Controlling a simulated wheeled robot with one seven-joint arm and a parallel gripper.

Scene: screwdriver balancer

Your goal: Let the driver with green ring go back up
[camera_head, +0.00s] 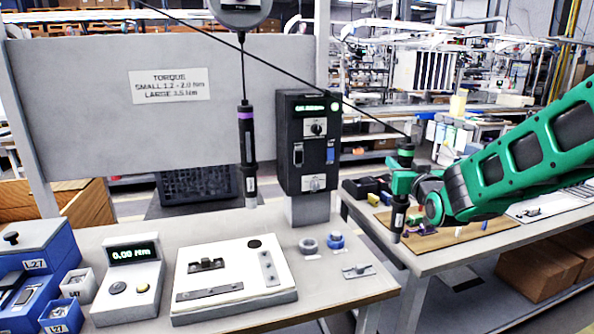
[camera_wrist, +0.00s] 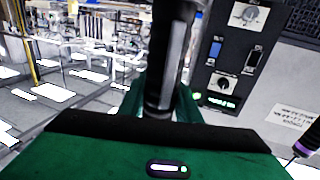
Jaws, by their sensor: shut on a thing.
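The driver with the green ring (camera_head: 398,214) is near upright at the right in the head view, in front of the right-hand table. Its cord runs slanting up to the left from its top. My gripper (camera_head: 399,183) is shut around the driver's middle. In the wrist view the dark driver (camera_wrist: 163,75) stands between the green fingers (camera_wrist: 172,108), which partly hide it. Another driver with a purple ring (camera_head: 246,140) hangs straight down from a balancer (camera_head: 240,12) over the left bench.
A black controller box (camera_head: 309,150) stands on a post between the two drivers. The bench (camera_head: 345,285) bears a torque meter (camera_head: 130,283), a white fixture plate (camera_head: 232,300), and small rings. A grey torque sign board (camera_head: 80,120) is behind. The right-hand table holds a brown mat (camera_head: 470,232).

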